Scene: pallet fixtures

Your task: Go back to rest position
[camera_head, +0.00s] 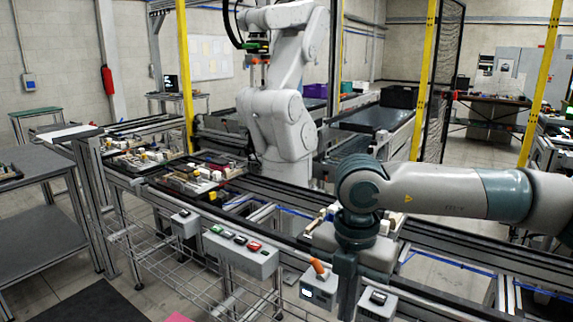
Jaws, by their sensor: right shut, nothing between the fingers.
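My right arm reaches in from the right, and its wrist points straight down over the front edge of the conveyor line. My right gripper (347,300) is at the bottom of the wrist, in front of the conveyor and beside the small button boxes. It is shut and holds nothing that I can see. A pallet fixture (385,252) sits on the conveyor behind the wrist and is partly hidden by it. Other pallet fixtures with parts (200,180) stand farther left on the line. My left gripper is not in view.
The conveyor rail (470,262) runs across the middle. Button boxes (240,250) stick out along its front, with an orange-topped one (319,287) close to my gripper. A white industrial arm (285,110) stands behind the line. A grey table (35,185) is at left.

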